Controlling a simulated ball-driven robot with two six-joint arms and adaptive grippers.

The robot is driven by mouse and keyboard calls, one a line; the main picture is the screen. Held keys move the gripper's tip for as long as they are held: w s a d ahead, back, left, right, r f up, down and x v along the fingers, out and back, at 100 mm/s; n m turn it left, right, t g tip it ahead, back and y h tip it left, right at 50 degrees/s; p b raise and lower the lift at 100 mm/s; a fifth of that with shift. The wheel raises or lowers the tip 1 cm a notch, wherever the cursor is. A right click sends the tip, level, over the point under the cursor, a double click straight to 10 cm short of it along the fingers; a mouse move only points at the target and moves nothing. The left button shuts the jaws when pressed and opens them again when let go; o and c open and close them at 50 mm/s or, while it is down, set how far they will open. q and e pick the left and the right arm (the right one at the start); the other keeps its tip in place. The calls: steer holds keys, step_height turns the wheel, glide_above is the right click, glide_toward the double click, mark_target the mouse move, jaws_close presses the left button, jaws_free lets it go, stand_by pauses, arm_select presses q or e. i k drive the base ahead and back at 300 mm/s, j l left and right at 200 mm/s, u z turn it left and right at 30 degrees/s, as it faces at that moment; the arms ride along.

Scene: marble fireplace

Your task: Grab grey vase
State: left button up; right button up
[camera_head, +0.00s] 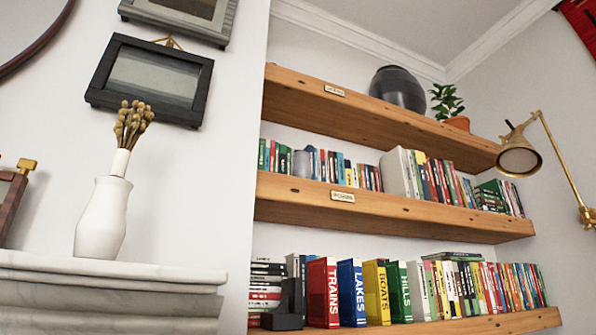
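A dark grey round vase (398,88) stands on the top wooden shelf, partly cut off at its base by the shelf's front edge. A white vase (103,218) with dried brown stems stands on the marble mantel at the left. Neither of my grippers shows in the head view.
The top shelf (375,113) also holds a potted plant (449,106) just right of the grey vase. Books (430,180) fill much of the two lower shelves. A brass wall lamp (520,158) juts out at the right. The marble mantel (110,272) is at lower left.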

mark_target(302, 168)
steer(key=i+l+u, duration=0.6)
steer(key=l+u, duration=0.15)
steer(key=l, duration=0.2)
